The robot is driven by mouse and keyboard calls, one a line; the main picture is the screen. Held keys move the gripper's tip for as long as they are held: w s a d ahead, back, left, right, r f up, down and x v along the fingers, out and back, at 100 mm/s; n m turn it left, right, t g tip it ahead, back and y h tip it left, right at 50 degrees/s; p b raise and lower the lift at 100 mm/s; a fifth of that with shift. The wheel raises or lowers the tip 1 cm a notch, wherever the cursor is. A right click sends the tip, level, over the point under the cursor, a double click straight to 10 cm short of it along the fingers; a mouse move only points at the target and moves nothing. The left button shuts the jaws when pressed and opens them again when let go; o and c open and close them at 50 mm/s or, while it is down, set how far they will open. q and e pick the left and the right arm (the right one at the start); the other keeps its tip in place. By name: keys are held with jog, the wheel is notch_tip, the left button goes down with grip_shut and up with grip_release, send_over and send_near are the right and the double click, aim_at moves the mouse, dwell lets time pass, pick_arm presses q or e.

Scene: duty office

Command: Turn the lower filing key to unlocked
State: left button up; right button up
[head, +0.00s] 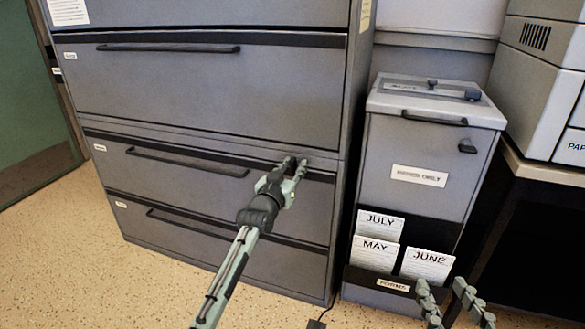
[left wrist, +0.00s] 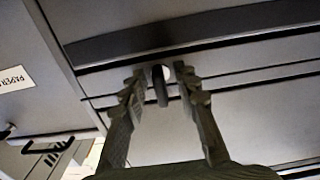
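The grey filing cabinet (head: 210,95) fills the left and middle of the head view. My left gripper (head: 295,165) is at its right side, by the dark strip above the lower drawers. In the left wrist view a dark key (left wrist: 159,88) hangs from a pale round lock. The fingers of my left gripper (left wrist: 163,84) stand on either side of the key, with visible gaps, so it is open around it. In the head view the key is not clear behind the fingers. My right gripper (head: 455,292) is open and empty at the lower right.
A grey bin (head: 417,213) with a label stands right of the cabinet, with JULY, MAY and JUNE cards in its front pocket. A printer (head: 542,75) sits on a table at the far right. Speckled floor (head: 70,265) is free at the left front.

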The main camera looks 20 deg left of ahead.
pick_arm(q)
jog(key=s, duration=1.2)
jog(key=shift+a, duration=0.25)
